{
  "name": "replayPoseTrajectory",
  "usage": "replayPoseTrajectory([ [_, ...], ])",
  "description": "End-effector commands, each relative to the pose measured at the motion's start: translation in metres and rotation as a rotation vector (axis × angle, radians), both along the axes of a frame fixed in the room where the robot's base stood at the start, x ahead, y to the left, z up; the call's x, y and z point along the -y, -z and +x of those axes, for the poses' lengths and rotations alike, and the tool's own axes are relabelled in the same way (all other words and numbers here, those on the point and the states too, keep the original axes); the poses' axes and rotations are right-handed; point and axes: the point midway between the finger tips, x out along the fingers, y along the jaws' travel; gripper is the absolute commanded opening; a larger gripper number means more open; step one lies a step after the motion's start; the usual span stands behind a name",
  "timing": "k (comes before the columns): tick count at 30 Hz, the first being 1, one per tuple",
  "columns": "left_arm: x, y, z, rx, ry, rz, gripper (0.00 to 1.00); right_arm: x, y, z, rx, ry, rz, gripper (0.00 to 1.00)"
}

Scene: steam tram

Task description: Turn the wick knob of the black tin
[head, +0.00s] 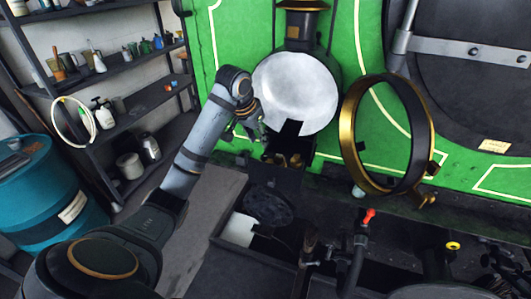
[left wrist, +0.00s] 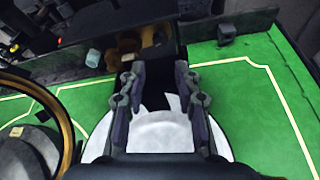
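The lamp on the green front is open, with a round pale reflector (head: 297,85). Below the reflector is a dark, box-like part that seems to be the black tin (head: 291,132), with brass pieces (head: 283,159) beneath it. I cannot make out the wick knob for certain. My left gripper (head: 257,128) is at the left side of the lamp's lower edge. In the left wrist view its two fingers (left wrist: 157,68) are apart, with dark surface and the reflector (left wrist: 160,133) behind the gap. Nothing is held. Brass (left wrist: 128,45) shows near the fingertips. My right gripper is not in view.
The brass-rimmed lamp door (head: 432,130) stands swung open to the right. A ledge with pipes and a red-tipped valve (head: 369,216) lies below. Shelves (head: 118,130) and a blue drum (head: 38,200) stand at the left.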

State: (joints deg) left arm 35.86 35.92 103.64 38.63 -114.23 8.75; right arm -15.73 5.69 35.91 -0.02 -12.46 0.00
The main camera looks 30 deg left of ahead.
Motion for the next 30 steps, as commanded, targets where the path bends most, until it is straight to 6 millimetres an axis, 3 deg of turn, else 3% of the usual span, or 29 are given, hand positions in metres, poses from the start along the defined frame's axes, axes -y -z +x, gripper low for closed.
replayPoseTrajectory([
  [1, 0.001, 0.017, 0.004, -0.002, 0.000, -0.003, 0.32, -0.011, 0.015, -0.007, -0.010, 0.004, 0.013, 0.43],
  [5, 0.001, 0.034, 0.013, -0.007, 0.001, -0.004, 0.32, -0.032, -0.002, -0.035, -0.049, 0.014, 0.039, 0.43],
  [9, 0.001, 0.059, 0.024, -0.006, 0.001, -0.004, 0.32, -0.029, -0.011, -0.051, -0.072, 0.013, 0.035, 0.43],
  [12, 0.001, 0.072, 0.030, -0.002, 0.000, -0.003, 0.32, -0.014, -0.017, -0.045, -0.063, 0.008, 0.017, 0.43],
  [16, 0.001, 0.082, 0.033, -0.002, 0.000, -0.002, 0.32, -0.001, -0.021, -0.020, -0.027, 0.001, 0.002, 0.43],
  [19, 0.000, 0.085, 0.034, -0.002, -0.001, -0.001, 0.32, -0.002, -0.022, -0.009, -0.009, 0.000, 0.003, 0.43],
  [23, 0.000, 0.084, 0.034, -0.001, 0.000, -0.001, 0.32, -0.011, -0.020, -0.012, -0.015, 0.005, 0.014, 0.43],
  [30, 0.000, 0.084, 0.034, 0.000, 0.000, -0.001, 0.04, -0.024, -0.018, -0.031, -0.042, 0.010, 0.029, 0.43],
])
